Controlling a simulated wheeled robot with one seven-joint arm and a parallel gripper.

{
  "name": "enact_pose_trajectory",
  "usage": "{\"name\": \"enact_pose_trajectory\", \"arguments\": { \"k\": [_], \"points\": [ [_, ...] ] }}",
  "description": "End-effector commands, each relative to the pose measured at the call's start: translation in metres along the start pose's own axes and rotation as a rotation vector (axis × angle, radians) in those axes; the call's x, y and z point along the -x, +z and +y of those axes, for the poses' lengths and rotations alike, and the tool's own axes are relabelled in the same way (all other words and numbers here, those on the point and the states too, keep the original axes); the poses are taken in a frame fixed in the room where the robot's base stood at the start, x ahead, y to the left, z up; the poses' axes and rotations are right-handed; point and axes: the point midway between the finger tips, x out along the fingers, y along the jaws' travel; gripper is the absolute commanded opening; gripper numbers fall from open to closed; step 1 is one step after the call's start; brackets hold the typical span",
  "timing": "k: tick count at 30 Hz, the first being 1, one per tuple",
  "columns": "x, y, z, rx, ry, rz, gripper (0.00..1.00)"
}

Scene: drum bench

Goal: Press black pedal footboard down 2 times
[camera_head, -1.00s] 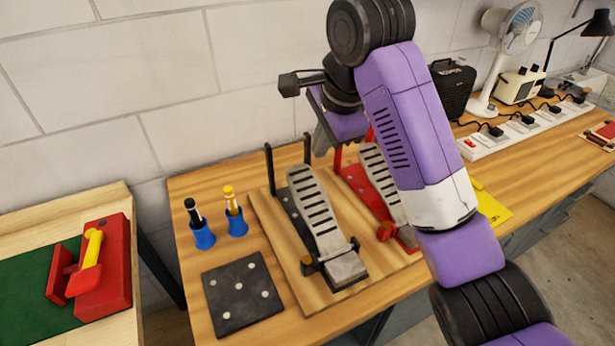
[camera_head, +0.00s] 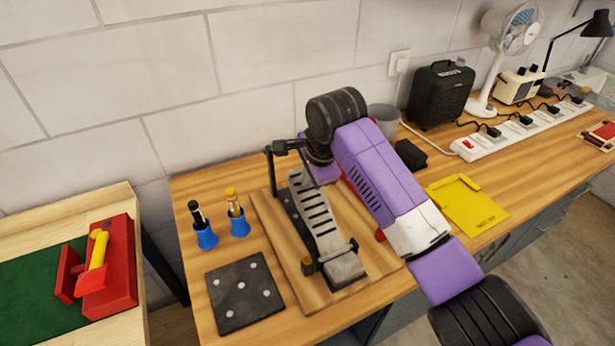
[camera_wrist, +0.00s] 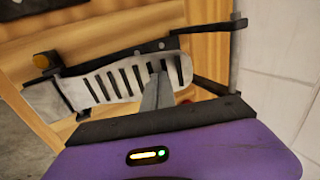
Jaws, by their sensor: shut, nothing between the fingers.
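The black pedal has a grey slotted footboard (camera_head: 318,215) over a black base, on a wooden board (camera_head: 270,240). Its heel end is nearer the front of the bench, and two dark posts stand at its far end. In the wrist view, the footboard (camera_wrist: 120,80) lies across the picture. My gripper (camera_wrist: 157,88) is shut and empty. Its fingertips overlap the footboard's slotted toe part in that view; I cannot tell whether they touch. In the head view, my purple wrist is over the far end, and the fingertips cannot be made out.
A second, red pedal (camera_head: 380,236) is mostly hidden behind my arm. Two blue holders (camera_head: 205,236) and a dark square pad (camera_head: 243,291) lie to the left. A yellow plate (camera_head: 468,205), black box (camera_head: 441,92) and power strip (camera_head: 520,135) are to the right. The wall is close behind.

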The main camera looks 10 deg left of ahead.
Motion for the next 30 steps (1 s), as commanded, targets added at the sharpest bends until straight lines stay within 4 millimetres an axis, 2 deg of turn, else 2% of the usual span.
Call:
{"name": "enact_pose_trajectory", "arguments": {
  "k": [16, 20, 25, 30],
  "points": [
    [-0.010, 0.001, -0.002, -0.002, 0.000, -0.003, 0.00],
    [-0.027, 0.002, -0.003, -0.001, 0.002, -0.004, 0.00],
    [-0.061, 0.002, -0.001, 0.000, 0.002, -0.003, 0.00],
    [-0.076, 0.001, 0.001, 0.001, 0.001, -0.001, 0.00]
  ]
}}
